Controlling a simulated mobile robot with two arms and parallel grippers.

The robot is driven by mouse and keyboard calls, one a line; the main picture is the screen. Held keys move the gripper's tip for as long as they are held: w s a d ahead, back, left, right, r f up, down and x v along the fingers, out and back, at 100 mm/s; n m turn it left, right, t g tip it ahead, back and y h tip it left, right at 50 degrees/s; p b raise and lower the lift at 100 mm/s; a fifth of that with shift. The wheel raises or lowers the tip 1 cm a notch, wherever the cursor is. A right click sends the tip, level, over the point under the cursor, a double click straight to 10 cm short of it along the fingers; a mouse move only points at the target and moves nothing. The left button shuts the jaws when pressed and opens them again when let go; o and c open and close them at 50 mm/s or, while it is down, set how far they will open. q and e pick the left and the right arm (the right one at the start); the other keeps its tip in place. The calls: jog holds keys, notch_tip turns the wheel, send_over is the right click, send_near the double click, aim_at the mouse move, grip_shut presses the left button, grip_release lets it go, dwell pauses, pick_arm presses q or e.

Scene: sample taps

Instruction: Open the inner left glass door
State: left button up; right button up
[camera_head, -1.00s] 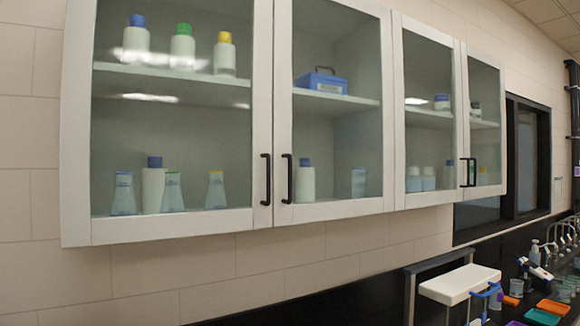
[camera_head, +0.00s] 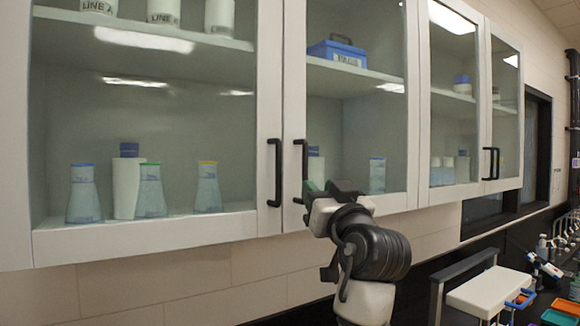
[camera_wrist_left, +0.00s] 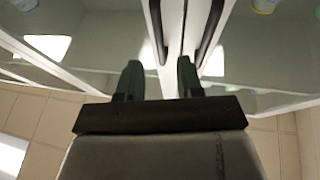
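The inner left glass door (camera_head: 398,180) is the second from the left, white-framed and shut. Its black vertical handle (camera_head: 300,160) is on its left edge, beside the outer door's handle (camera_head: 275,172). My left gripper (camera_head: 318,188) is at the lower end of the inner door's handle, partly covering the frame there. In the left wrist view, the green fingers (camera_wrist_left: 159,78) are apart and empty, and one handle (camera_wrist_left: 154,28) lines up with the gap between them. I cannot tell whether it is between the fingertips. The other handle (camera_wrist_left: 212,32) lies outside the right finger. My right gripper is not in view.
Bottles and flasks stand behind the glass, with a blue box (camera_head: 336,52) on the upper shelf. The outer left door (camera_head: 268,80) and the right-hand doors (camera_head: 478,90) are shut. A white platform (camera_head: 490,290) and a cluttered bench are at lower right.

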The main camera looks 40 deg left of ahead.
aim_at(306, 163)
pick_arm(q)
jog(key=r+p, duration=0.1)
jog(key=w+a+r+p, duration=0.1)
jog(key=r+p, duration=0.1)
jog(key=a+r+p, duration=0.1)
jog(key=shift+w+r, duration=0.25)
jog(key=shift+r, duration=0.05)
jog(key=w+a+p, duration=0.2)
jog(key=a, duration=0.1)
jog(key=shift+a+r, duration=0.1)
jog(key=shift+w+a+r, duration=0.15)
jog(key=shift+w+a, duration=0.15)
jog(key=shift+a, duration=0.25)
jog(key=shift+p, duration=0.3)
jog(key=shift+d, duration=0.25)
jog(key=shift+c, duration=0.3)
jog(key=shift+a, duration=0.1)
grip_shut()
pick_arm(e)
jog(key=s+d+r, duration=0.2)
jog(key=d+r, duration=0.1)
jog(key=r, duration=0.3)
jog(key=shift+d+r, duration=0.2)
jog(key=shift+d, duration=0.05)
